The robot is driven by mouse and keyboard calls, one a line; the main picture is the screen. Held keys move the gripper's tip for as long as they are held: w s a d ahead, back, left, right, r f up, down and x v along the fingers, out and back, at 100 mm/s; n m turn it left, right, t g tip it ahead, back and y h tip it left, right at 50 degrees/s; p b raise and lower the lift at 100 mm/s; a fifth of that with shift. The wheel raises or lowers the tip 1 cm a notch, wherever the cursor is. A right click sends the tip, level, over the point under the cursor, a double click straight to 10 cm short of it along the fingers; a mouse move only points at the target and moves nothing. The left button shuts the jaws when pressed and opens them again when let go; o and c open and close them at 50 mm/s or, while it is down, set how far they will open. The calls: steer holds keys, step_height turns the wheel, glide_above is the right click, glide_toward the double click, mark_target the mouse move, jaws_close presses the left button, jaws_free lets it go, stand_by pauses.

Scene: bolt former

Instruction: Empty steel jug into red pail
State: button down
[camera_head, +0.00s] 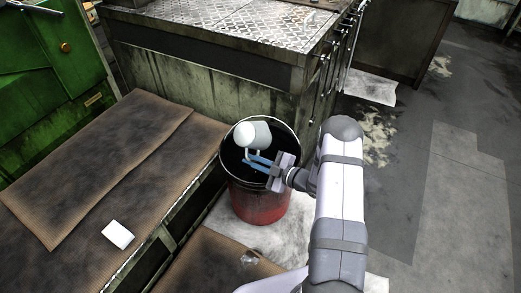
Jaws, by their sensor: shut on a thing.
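The steel jug (258,134) is a pale metal vessel with a handle on its near side. It is tipped on its side over the mouth of the red pail (259,208). My gripper (254,161) is shut on the jug, with its blue fingers at the handle. The pail stands upright on the floor, red below with a dark upper wall and a thin rim. Its inside looks dark, and its contents cannot be made out. No stream of liquid can be seen.
A grimy metal cabinet with a tread-plate top (225,25) stands right behind the pail. Brown matting (95,165) covers a platform at the left, with a small white block (118,234) on it. A green machine (50,65) is at far left. The floor at right is open, with pale stains.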

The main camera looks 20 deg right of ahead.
steer(key=shift+d+r+m, duration=0.1)
steer(key=shift+r+m, duration=0.2)
steer(key=shift+m, duration=0.1)
steer(key=shift+w+r+m, duration=0.1)
steer(key=shift+r+m, duration=0.1)
steer(key=shift+m, duration=0.1)
steer(key=shift+f, duration=0.1)
stand_by(0.5)
steer(key=shift+s+a+f+n+b, duration=0.2)
steer(key=shift+f+n+b, duration=0.1)
steer(key=shift+f+n, duration=0.45)
steer(key=shift+s+f+n+h+b, duration=0.1)
steer(key=shift+f+n+h+b, duration=0.25)
steer(key=shift+n+h, duration=0.4)
steer(key=shift+r+n, duration=0.1)
steer(key=shift+n, duration=0.2)
